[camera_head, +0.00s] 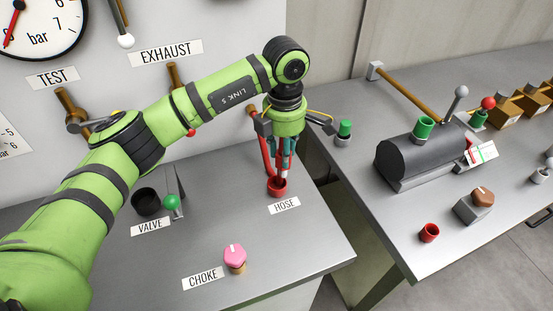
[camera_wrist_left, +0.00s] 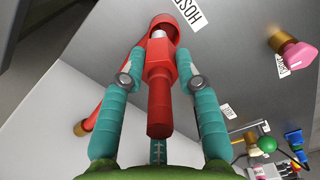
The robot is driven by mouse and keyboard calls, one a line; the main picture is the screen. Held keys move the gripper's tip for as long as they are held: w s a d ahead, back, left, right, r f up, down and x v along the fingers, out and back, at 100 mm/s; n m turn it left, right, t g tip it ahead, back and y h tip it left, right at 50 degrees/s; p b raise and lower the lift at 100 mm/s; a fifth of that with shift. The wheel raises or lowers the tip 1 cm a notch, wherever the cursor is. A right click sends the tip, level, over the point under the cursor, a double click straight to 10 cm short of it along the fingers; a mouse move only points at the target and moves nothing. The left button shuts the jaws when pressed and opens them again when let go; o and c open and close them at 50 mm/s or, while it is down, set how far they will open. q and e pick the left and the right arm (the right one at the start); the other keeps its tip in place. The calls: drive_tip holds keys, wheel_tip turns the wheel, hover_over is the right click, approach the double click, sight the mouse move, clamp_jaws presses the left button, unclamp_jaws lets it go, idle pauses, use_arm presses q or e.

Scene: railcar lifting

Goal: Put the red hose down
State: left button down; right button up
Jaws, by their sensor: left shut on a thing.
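The red hose (camera_head: 266,152) runs down from a brass fitting on the panel to a red cup (camera_head: 277,187) behind the HOSE label (camera_head: 284,205). My left gripper (camera_head: 281,171) points down just above that cup, with its teal fingers around the hose's end. In the left wrist view the fingers are shut on the red hose end (camera_wrist_left: 158,100). Its silver tip points to the red cup (camera_wrist_left: 163,22) and overlaps its opening; I cannot tell how deep it sits. My right gripper is not in view.
A green-knobbed valve lever (camera_head: 171,202) and a pink choke knob (camera_head: 235,255) stand on the same bench. A gap separates it from the right bench, which holds a dark cylinder (camera_head: 415,158) and a small red cup (camera_head: 429,233). The bench front is clear.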

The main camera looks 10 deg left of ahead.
sight(277, 167)
use_arm(q)
drive_tip(key=shift+s+a+f, duration=0.25)
drive_tip(key=shift+a+f, duration=0.15)
drive_tip(key=shift+a, duration=0.3)
wheel_tip(277, 167, down, 4)
drive_tip(key=shift+r+p, duration=0.1)
drive_tip(key=shift+p, duration=1.1)
drive_tip(key=shift+f+b, duration=0.4)
drive_tip(key=shift+f, duration=0.05)
drive_tip(key=c, duration=0.9)
unclamp_jaws()
drive_tip(key=shift+r, duration=0.1)
drive_tip(key=shift+r, duration=0.1)
drive_tip(key=shift+r+p, duration=0.2)
drive_tip(key=shift+p, duration=0.2)
wheel_tip(277, 167, up, 10)
drive_tip(key=b, duration=0.4)
drive_tip(key=shift+r+b, duration=0.25)
drive_tip(key=shift+b, duration=0.1)
drive_tip(key=shift+r, duration=0.65)
